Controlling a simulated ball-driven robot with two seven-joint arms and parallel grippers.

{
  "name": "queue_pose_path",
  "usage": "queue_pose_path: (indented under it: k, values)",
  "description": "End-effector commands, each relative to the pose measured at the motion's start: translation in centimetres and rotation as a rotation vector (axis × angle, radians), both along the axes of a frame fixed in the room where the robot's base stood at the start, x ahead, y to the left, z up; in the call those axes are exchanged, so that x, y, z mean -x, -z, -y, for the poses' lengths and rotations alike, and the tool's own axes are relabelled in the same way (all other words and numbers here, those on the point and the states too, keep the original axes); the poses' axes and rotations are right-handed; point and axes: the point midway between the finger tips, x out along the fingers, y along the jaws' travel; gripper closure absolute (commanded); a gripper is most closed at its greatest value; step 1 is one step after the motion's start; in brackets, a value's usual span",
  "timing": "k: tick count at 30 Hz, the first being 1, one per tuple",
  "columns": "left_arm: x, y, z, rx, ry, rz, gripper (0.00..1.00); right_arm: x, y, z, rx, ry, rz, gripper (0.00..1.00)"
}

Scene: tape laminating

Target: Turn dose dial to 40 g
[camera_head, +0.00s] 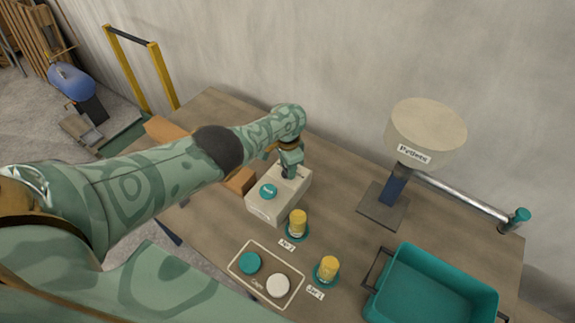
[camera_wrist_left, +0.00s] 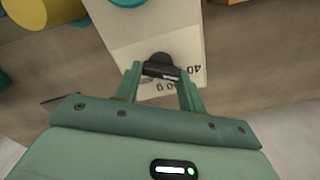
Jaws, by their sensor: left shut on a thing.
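The white dosing box (camera_head: 265,205) stands on the table with a teal button (camera_head: 268,191) on top. My left gripper (camera_head: 289,168) comes down on the far end of the box. In the left wrist view, the fingers of my left gripper (camera_wrist_left: 160,75) are shut on the black dose dial (camera_wrist_left: 158,62). The dial sits on the pale box top (camera_wrist_left: 125,40). Beside it are upside-down printed marks, one reading 40 (camera_wrist_left: 195,70); the others are partly hidden by the fingers. I cannot tell which mark the dial points to. My right gripper is not in view.
A pellet hopper (camera_head: 428,125) stands at the back right. Two yellow jars (camera_head: 298,223) (camera_head: 328,267) stand in front of the box. A caps tray (camera_head: 239,272) and a teal bin (camera_head: 400,258) lie at the front. Brown blocks (camera_head: 240,181) sit left of the box.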

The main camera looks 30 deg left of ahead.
Motion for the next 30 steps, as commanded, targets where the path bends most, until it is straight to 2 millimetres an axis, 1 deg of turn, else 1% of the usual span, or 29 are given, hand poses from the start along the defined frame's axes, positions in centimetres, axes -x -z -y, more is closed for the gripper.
queue_pose_path:
  k: [12, 13, 14, 15, 23, 25, 28, 30]
  values:
    - [-0.1, -0.1, 0.1, 0.002, -0.009, 0.002, 0.83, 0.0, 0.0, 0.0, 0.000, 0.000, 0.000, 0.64]
    - [-0.1, -0.1, 0.1, 0.002, -0.009, 0.002, 0.57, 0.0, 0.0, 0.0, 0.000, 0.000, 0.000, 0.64]
    - [-0.1, -0.1, 0.1, 0.002, -0.009, 0.002, 0.49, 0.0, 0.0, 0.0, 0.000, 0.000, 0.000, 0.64]
    - [-0.1, -0.1, 0.1, 0.002, -0.009, 0.002, 0.38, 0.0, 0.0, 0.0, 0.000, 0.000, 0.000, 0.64]
    - [-0.1, -0.1, 0.0, 0.001, -0.008, 0.002, 0.38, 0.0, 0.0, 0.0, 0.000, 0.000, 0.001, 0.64]
    - [-0.1, -0.4, 0.0, 0.000, -0.008, 0.002, 0.38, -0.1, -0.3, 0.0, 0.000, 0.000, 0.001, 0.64]
    - [-0.1, -1.6, 0.0, 0.001, -0.008, 0.003, 0.38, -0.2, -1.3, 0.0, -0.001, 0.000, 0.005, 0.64]
    - [-0.1, -3.1, 0.0, 0.001, -0.008, 0.005, 0.38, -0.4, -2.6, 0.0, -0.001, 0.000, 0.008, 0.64]
